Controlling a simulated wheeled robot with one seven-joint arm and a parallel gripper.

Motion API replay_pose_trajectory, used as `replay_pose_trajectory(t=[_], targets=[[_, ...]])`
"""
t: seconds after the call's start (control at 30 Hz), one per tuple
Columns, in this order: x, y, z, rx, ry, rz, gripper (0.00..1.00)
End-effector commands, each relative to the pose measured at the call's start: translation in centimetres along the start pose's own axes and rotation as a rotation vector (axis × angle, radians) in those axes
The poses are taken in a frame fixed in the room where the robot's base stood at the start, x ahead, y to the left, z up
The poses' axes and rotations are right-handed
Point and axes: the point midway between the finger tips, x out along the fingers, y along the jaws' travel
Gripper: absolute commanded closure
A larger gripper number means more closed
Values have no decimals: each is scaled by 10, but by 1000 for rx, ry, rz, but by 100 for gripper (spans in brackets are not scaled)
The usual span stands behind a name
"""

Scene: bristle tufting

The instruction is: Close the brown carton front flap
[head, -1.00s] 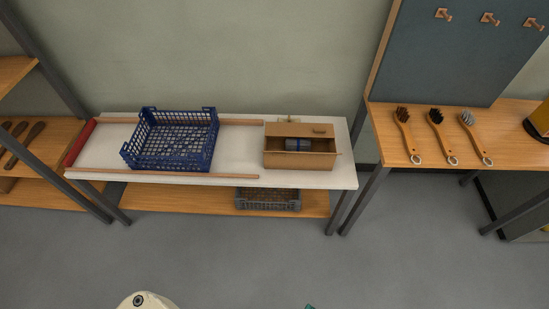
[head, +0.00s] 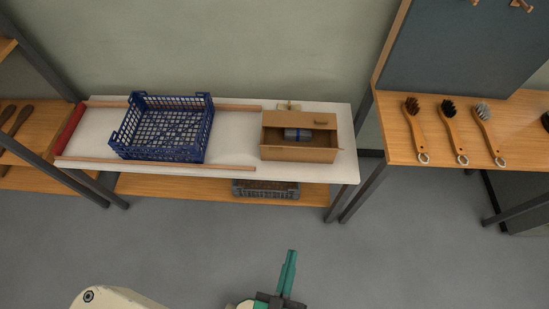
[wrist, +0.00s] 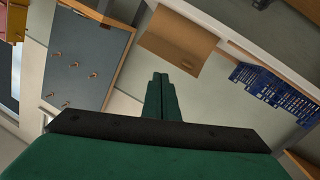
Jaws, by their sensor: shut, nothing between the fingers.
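The brown carton (head: 300,154) stands on the right part of the white bench top in the head view. Its top is open and a blue and grey item (head: 297,134) lies inside. A panel with a dark slot stands up along its far side; I cannot tell which panel is the front flap. The carton (wrist: 178,38) also shows at the top of the wrist view, beyond the fingers. My gripper (head: 291,252), with green fingers, is at the bottom of the head view, well short of the bench and apart from the carton. Its fingers are together and empty, also in the wrist view (wrist: 160,76).
A blue crate (head: 163,128) stands left of the carton on the white bench top (head: 225,173), between wooden rails. A dark crate (head: 266,188) sits on the lower shelf. Several brushes (head: 450,130) lie on the right table. The grey floor before the bench is clear.

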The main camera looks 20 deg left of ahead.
Motion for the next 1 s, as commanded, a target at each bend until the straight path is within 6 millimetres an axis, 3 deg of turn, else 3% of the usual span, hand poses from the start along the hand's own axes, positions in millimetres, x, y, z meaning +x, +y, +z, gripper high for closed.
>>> replay_pose_trajectory(t=[0.2,0.4,0.7,1.0], targets=[[55,-31,45,-311,186,18,100],[108,-58,69,-578,338,98,100],[183,-103,76,-932,512,296,100],[216,-129,65,-1104,573,441,100]])
